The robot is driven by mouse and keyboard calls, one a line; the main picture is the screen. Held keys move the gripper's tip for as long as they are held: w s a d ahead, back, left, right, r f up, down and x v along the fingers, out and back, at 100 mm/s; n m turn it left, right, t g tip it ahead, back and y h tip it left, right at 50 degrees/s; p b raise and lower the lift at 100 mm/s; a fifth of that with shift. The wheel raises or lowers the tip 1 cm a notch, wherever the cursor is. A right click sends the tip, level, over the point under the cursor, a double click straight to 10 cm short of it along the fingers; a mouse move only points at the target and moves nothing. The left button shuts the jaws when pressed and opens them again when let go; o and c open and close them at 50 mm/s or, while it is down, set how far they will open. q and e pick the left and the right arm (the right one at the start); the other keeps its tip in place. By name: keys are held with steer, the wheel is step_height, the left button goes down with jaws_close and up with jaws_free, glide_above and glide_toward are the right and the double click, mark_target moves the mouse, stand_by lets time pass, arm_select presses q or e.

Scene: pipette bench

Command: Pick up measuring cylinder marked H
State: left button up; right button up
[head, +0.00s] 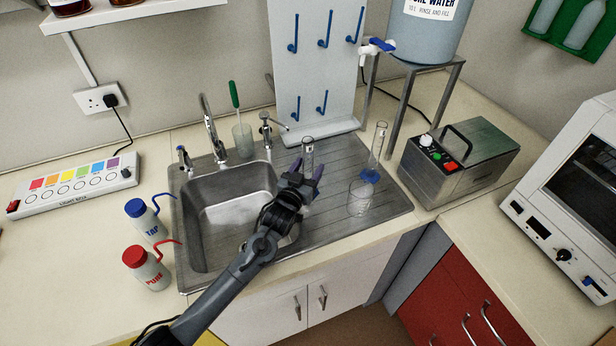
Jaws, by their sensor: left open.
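A slim clear measuring cylinder (308,148) stands upright on the ridged drainer, right of the sink bowl. A small mark shows near its top, but I cannot read the letter. My left gripper (307,169) is open, with its dark purple-tipped fingers at this cylinder. One finger appears on each side of it, and I cannot tell if they touch it. The gripper hides the cylinder's lower part and base. A second clear cylinder (379,142) with a blue base stands farther right on the drainer; any letter on it is unreadable. My right gripper is out of view.
A clear beaker (360,198) stands on the drainer right of my gripper. The sink bowl (225,218), taps (212,128) and a pegboard (318,60) lie around. A water tank's stand (447,90) and a metal bath (462,160) are at right.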

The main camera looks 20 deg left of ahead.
arm_select(q)
steer(key=c, duration=0.9)
steer(key=shift+c, duration=0.9)
steer(key=shift+r, duration=0.1)
